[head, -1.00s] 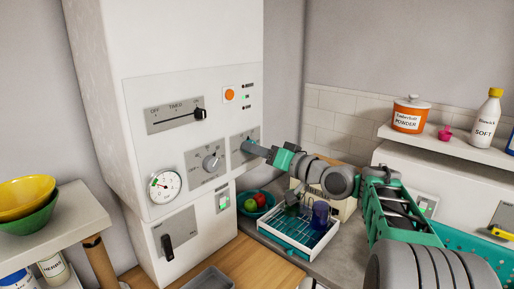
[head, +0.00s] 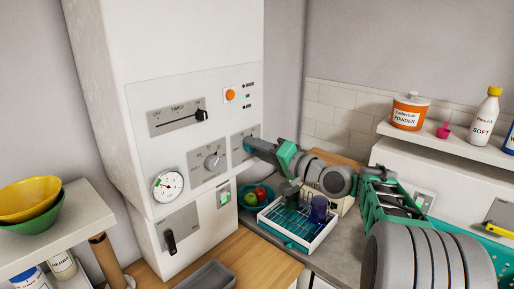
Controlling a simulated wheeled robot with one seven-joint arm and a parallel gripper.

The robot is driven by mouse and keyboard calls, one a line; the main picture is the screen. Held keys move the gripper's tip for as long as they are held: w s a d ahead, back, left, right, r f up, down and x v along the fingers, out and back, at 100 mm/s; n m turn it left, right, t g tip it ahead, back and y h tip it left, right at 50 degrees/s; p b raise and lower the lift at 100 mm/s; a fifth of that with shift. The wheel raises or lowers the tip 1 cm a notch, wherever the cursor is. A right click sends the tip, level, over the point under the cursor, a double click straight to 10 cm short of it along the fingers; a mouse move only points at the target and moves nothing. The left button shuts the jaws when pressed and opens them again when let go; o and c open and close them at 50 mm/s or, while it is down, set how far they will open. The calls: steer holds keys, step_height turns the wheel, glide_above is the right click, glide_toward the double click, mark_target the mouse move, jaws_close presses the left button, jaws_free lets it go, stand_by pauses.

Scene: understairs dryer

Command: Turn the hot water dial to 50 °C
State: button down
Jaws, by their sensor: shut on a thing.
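The white boiler (head: 200,60) stands at the left of centre with a control panel on its front. My gripper (head: 249,146) reaches in from the right and is shut on the right-hand dial of the lower row. Its fingers and wrist cover that dial, so its pointer and setting are hidden. Part of the dial's grey plate (head: 237,141) shows around the fingertips. The labels on the plate are too small to read, so I cannot tell the temperature marks.
A grey middle dial (head: 212,161) sits just left of my gripper. A slider (head: 201,115), an orange button (head: 229,95), a round gauge (head: 168,186) and a black lever (head: 170,242) share the boiler front. A dish rack (head: 290,243) and fruit bowl (head: 249,198) stand below my arm.

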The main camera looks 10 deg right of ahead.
steer(key=c, duration=0.9)
jaws_free()
steer(key=shift+c, duration=0.2)
steer(key=b+v, duration=0.2)
steer(key=v, duration=0.5)
steer(key=shift+s+d+b, duration=0.2)
steer(key=shift+s+b, duration=0.1)
steer(key=shift+s, duration=0.05)
